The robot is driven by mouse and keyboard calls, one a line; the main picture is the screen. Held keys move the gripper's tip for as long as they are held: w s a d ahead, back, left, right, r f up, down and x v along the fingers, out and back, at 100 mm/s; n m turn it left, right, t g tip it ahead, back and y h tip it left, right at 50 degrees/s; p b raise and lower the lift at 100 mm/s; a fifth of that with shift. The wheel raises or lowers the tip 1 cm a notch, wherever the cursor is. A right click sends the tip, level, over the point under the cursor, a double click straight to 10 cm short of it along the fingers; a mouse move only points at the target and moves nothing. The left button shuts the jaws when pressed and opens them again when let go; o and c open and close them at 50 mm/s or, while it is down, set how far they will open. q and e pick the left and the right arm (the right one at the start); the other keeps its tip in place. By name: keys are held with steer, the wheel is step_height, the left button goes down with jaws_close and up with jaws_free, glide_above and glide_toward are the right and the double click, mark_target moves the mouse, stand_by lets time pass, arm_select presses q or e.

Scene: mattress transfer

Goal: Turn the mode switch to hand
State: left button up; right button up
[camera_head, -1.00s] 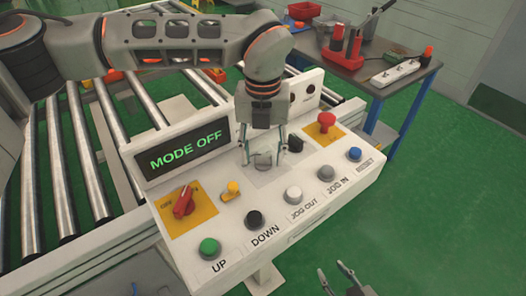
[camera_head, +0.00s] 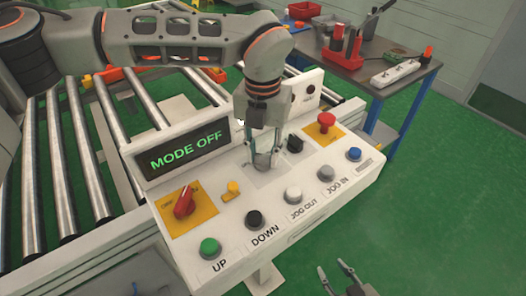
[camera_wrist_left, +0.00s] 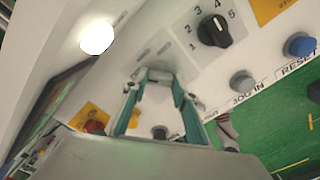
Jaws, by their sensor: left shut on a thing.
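The white control panel (camera_head: 300,217) has a display (camera_head: 187,149) reading "MODE OFF" in green. My left gripper (camera_head: 264,158) points down at the middle of the panel, its two fingers shut on a grey knob-like part, likely the mode switch (camera_head: 262,161). The fingers hide most of it, so its pointing direction cannot be told. In the left wrist view the fingertips (camera_wrist_left: 158,76) meet around it, beside small unreadable labels. My right gripper (camera_head: 338,282) is at the bottom edge, fingers apart and empty, away from the panel.
Around the gripped part stand a black numbered selector (camera_head: 295,144), a red mushroom button (camera_head: 326,120), a red rotary knob (camera_head: 184,203) and a small yellow part (camera_head: 232,189). A row of push buttons lines the front edge. Rollers (camera_head: 65,165) lie behind; a tool table (camera_head: 375,70) stands back right.

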mark_target(262, 156)
arm_select(q)
steer(key=m, duration=0.7)
steer(key=shift+w+r+p, duration=0.1)
steer(key=shift+p, duration=0.25)
stand_by(0.4)
steer(key=o, duration=1.1)
step_height(262, 156, up, 12)
